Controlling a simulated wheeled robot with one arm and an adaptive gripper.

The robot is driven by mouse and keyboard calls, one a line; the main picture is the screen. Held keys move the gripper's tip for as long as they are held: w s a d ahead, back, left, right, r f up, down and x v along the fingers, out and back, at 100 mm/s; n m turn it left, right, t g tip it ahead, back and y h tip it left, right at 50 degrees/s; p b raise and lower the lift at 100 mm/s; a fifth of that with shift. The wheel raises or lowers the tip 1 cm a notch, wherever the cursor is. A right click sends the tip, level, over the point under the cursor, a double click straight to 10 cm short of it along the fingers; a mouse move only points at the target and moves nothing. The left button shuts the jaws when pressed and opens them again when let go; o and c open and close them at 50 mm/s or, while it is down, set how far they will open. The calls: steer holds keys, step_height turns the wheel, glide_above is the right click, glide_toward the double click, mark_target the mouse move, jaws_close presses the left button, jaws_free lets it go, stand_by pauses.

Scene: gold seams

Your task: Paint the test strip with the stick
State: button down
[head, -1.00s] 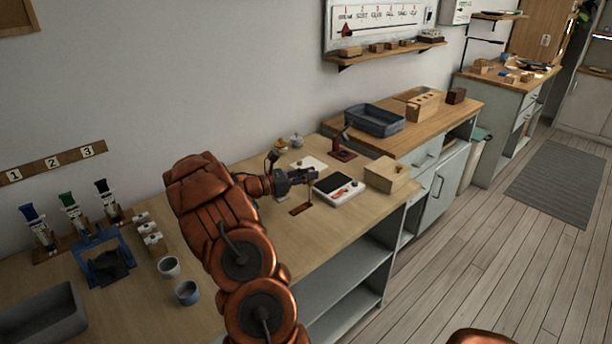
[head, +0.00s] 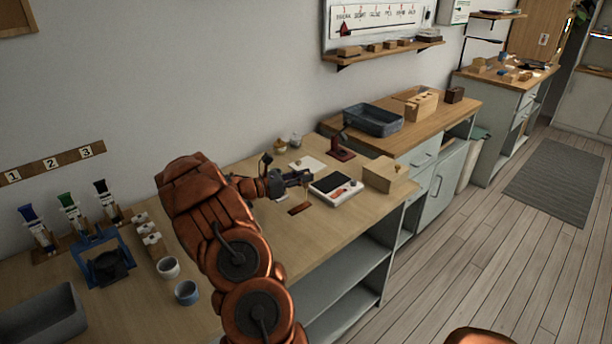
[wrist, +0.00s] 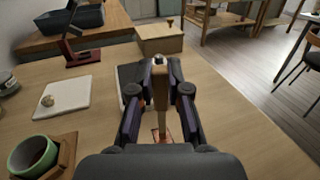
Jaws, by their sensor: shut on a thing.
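My gripper (head: 304,177) is shut on a light wooden stick, seen in the wrist view (wrist: 159,88) standing roughly upright between the fingers (wrist: 158,88). The stick's lower end points down at a small reddish-brown strip on the bench, which looks like the test strip (head: 299,208). Part of the strip shows between the fingers in the wrist view (wrist: 155,135). I cannot tell whether the stick touches it. A white device with a dark top (head: 347,193) lies just right of the strip.
A wooden block (head: 382,177) stands right of the device. A white tile (head: 309,163) and dark red stand (head: 341,149) are behind the gripper. A green cup (wrist: 33,155) sits close at left in the wrist view. The bench front (head: 325,225) is clear.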

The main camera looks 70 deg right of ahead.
steer(key=w+a, duration=0.3)
steer(key=a, duration=0.3)
steer(key=shift+w+p, duration=0.3)
steer(key=shift+p, duration=0.05)
stand_by(1.1)
step_height(320, 180, up, 6)
steer(key=p, duration=0.3)
stand_by(0.5)
steer(key=shift+r, duration=0.1)
steer(key=shift+r+p, duration=1.2)
steer(key=shift+r, duration=0.2)
